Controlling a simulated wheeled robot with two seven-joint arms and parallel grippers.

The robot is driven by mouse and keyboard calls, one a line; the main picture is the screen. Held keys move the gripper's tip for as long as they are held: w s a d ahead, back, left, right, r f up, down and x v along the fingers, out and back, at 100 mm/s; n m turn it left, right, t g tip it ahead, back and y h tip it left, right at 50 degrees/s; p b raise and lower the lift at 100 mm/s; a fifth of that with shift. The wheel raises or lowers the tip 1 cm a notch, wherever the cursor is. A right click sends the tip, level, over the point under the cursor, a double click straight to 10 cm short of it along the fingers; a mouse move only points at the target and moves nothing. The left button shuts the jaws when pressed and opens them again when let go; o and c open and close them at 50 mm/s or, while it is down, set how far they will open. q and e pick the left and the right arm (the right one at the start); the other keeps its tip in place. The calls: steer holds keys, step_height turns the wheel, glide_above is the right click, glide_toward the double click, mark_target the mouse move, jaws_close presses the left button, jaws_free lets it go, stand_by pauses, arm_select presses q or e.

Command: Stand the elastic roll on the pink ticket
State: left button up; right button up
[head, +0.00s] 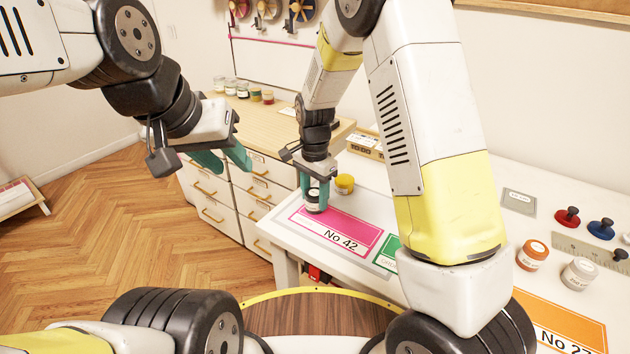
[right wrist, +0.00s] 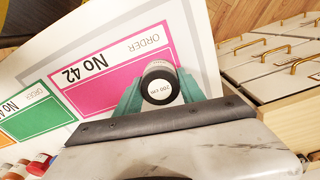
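The pink ticket (head: 345,228), marked No 42, lies flat on the white table. It also shows in the right wrist view (right wrist: 112,78). A small roll with a dark top and white label (head: 313,203), which I take as the elastic roll, is upright at the ticket's far-left end. In the right wrist view the roll (right wrist: 160,84) sits between the teal fingers of my right gripper (head: 317,190), which look closed on its sides. I cannot tell whether its base touches the ticket. My left gripper (head: 222,162) is open and empty, left of the table, above the floor.
A yellow roll (head: 344,184) stands just behind the right gripper. A green ticket (head: 388,254) lies beside the pink one. An orange roll (head: 532,254), a white roll (head: 579,274) and an orange ticket (head: 570,325) are further right. Drawers (head: 230,195) stand behind the table.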

mark_target(314, 193)
steer(key=o, duration=0.4)
steer(key=shift+c, duration=0.2)
step_height(314, 193, up, 12)
steer(key=s+d+r+n+t+y, duration=0.1)
steer(key=s+d+r+n+y, duration=0.1)
steer(key=s+d+r, duration=0.4)
steer(key=s+d+r+n+t, duration=0.2)
steer(key=s+d+r+n, duration=0.1)
steer(key=s, duration=0.4)
steer(key=s+d+r+n+t, duration=0.3)
steer(key=s+d+n, duration=0.1)
steer(key=s, duration=0.4)
steer(key=shift+d, duration=0.85)
steer(key=shift+r, duration=0.15)
